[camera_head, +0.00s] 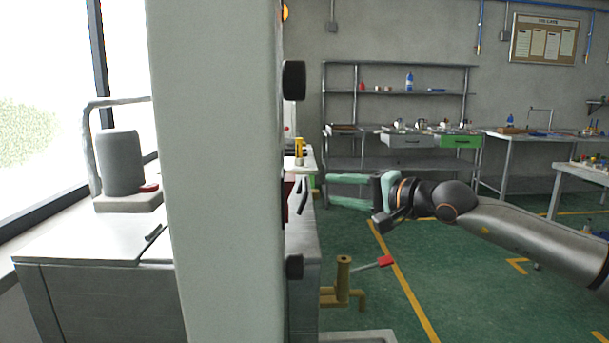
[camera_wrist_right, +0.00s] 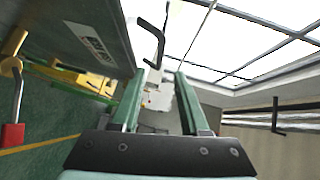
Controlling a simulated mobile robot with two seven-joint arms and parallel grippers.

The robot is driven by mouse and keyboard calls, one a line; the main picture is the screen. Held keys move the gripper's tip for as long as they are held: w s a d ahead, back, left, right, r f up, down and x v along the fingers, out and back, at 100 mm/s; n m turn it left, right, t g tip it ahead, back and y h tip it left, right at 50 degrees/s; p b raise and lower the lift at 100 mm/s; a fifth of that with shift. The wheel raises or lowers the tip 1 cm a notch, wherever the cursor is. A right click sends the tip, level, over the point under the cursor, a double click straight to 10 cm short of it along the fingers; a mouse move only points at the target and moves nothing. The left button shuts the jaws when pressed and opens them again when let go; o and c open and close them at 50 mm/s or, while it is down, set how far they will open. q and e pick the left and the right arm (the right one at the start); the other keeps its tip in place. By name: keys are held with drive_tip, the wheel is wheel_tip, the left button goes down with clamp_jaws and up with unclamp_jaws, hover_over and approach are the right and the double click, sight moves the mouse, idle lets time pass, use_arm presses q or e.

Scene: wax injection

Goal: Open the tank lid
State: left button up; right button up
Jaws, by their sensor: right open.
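My right gripper (camera_head: 328,191) is open, its two teal fingers pointing left in the head view, with nothing between them. A dark bent handle (camera_head: 302,195) is just left of the fingertips, apart from them, at the side of a grey metal tank body (camera_head: 303,240). In the right wrist view, a black handle (camera_wrist_right: 152,42) is ahead of the open fingers (camera_wrist_right: 160,75), and a labelled grey panel (camera_wrist_right: 75,45) is at the left. Which surface is the lid is unclear; a pale upright panel (camera_head: 220,170) hides much of the tank. My left gripper is not in view.
A brass valve (camera_head: 343,282) with a red lever (camera_head: 386,262) stands low, below my right gripper. A grey cylinder (camera_head: 121,162) stands on the left unit. A second black handle (camera_wrist_right: 277,115) shows in the wrist view. Shelves (camera_head: 400,92) are at the back; the green floor (camera_head: 470,270) is open.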

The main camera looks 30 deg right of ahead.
sight(305, 183)
drive_tip(key=p+x, duration=0.8)
drive_tip(key=shift+w+a, duration=0.1)
drive_tip(key=shift+w, duration=0.25)
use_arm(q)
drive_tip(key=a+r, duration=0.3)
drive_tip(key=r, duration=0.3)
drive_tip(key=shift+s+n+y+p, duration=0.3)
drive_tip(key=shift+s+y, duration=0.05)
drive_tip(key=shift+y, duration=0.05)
use_arm(e)
drive_tip(key=shift+w+a+f, duration=0.15)
drive_tip(key=shift+w, duration=0.4)
drive_tip(key=shift+c, duration=0.2)
clamp_jaws()
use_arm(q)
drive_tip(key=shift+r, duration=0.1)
